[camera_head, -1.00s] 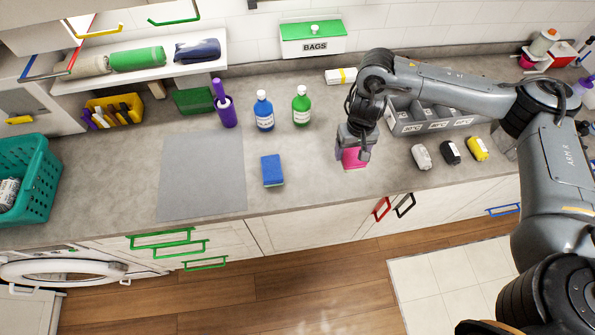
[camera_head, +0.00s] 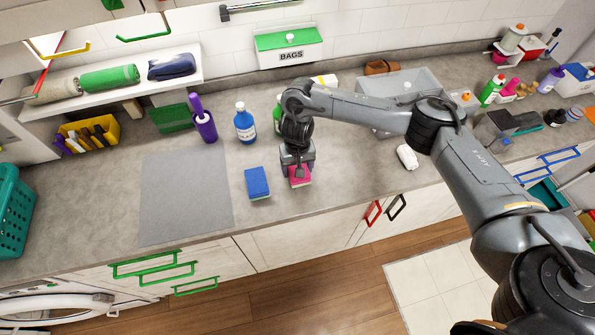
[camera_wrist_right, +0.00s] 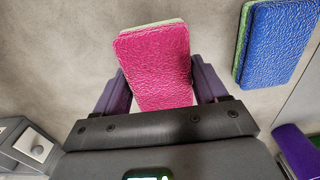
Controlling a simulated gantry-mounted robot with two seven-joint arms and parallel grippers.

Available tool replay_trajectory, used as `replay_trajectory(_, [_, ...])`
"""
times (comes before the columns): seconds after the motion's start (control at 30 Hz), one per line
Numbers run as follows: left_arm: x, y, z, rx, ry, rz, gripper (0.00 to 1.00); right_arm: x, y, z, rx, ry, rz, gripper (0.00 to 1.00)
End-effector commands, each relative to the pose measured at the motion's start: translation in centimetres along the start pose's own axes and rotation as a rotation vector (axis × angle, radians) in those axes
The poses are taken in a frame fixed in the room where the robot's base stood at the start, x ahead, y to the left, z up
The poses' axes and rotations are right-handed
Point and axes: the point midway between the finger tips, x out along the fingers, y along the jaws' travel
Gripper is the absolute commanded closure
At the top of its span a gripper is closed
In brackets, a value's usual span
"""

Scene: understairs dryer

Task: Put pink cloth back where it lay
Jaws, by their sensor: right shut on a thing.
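The pink cloth (camera_head: 301,180) looks like a thick, sponge-like pad with a pale green underside. My right gripper (camera_head: 298,168) is shut on it, just right of a blue pad on the worktop. In the right wrist view the pink cloth (camera_wrist_right: 156,65) sits between the two fingers of the right gripper (camera_wrist_right: 160,88), with its far end sticking out beyond them. I cannot tell whether it touches the worktop or hangs just above it. My left gripper is not in view.
The blue pad with a green underside (camera_head: 257,183) lies close by; it also shows in the wrist view (camera_wrist_right: 280,42). A grey mat (camera_head: 186,195) lies left of it. A blue bottle (camera_head: 244,124) stands behind. My right arm partly hides a grey bin (camera_head: 420,80).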

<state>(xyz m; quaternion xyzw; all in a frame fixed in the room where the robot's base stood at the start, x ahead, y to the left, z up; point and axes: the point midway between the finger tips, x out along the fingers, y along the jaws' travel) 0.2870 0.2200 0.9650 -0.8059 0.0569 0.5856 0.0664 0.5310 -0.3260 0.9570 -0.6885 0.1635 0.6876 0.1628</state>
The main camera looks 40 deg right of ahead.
Motion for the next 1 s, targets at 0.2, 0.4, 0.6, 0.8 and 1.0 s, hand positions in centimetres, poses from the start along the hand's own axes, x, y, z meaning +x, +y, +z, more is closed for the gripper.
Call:
replay_trajectory(0.2, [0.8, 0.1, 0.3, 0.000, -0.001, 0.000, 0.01, 2.1, 0.0, 0.0, 0.000, 0.000, 0.000, 0.56])
replay_trajectory(0.4, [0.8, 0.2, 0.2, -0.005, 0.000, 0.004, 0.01, 2.0, 0.0, 0.0, 0.000, 0.001, 0.000, 0.56])
replay_trajectory(0.6, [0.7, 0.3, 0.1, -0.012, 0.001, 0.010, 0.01, 2.3, 0.1, 0.0, 0.000, -0.001, 0.001, 0.56])
replay_trajectory(0.8, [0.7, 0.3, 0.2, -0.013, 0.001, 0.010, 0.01, 2.3, 0.0, 0.0, 0.000, 0.000, 0.001, 0.03])
replay_trajectory(1.0, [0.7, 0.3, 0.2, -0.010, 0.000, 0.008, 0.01, 2.3, 0.0, 0.0, 0.000, 0.000, 0.000, 0.03])
